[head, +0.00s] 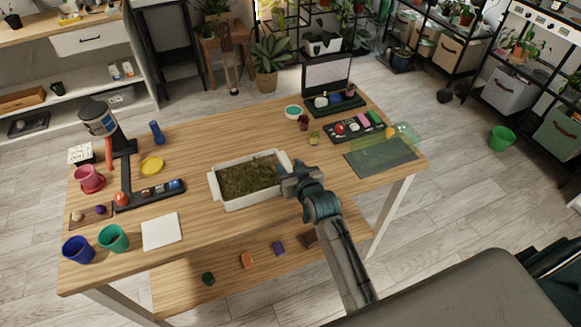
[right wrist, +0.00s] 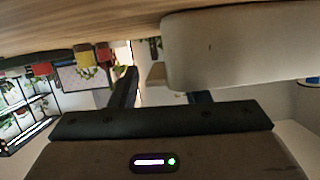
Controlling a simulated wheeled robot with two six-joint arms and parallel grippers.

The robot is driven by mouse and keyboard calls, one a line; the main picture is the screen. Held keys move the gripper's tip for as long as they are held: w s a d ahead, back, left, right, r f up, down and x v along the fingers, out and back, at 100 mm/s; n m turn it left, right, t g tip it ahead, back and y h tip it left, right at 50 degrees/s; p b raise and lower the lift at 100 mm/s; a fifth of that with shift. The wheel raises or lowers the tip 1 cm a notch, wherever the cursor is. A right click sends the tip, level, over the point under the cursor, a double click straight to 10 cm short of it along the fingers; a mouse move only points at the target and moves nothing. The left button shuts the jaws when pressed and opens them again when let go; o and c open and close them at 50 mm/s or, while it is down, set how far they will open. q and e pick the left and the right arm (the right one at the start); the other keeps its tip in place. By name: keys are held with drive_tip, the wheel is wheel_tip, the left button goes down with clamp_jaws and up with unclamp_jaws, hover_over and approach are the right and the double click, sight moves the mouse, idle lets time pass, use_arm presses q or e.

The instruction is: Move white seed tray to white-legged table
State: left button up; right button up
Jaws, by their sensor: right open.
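The white seed tray (head: 250,201) is a shallow rectangular box with greenish-brown filling. It stands on the middle of the wooden table top (head: 205,150), whose visible legs are whitish. My right gripper (head: 286,180) is open at the tray's right end, very close to its rim. In the right wrist view the tray's pale wall (right wrist: 240,50) fills the upper right, near the dark fingers (right wrist: 163,92). I cannot tell whether they touch it. My left gripper is not in view.
Blue (head: 78,249) and teal (head: 113,238) cups, a white sheet (head: 161,231) and a dark tool stand are left of the tray. Small bowls and a dark open case (head: 333,100) are behind right; a grey mat (head: 381,157) lies right. A lower shelf holds small blocks.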

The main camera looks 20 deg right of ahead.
drive_tip(key=shift+r, duration=0.15)
drive_tip(key=b+v, duration=0.1)
drive_tip(key=v, duration=1.1)
